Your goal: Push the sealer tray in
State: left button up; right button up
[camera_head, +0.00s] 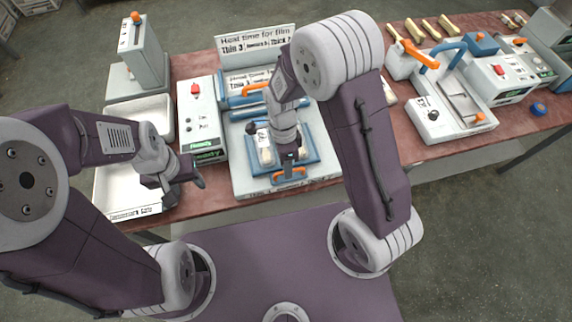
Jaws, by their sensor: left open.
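The sealer tray (313,149) is blue with an orange front handle (302,174). It sits on the white sealer base (243,184) in the middle of the table, and pale items lie in it. My right gripper (289,168) points down right at the handle. Whether its fingers are closed on the handle is too small to tell. My right forearm hides part of the tray and the sealer's upper part.
A control box (201,118) with a red button and green display stands left of the sealer. A heat-time sign (254,44) stands behind. Another white machine (436,118) with a blue lever stands to the right.

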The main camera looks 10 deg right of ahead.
jog(key=shift+s+f, duration=0.15)
jog(key=shift+f, duration=0.05)
jog(key=shift+c, duration=1.3)
grip_shut()
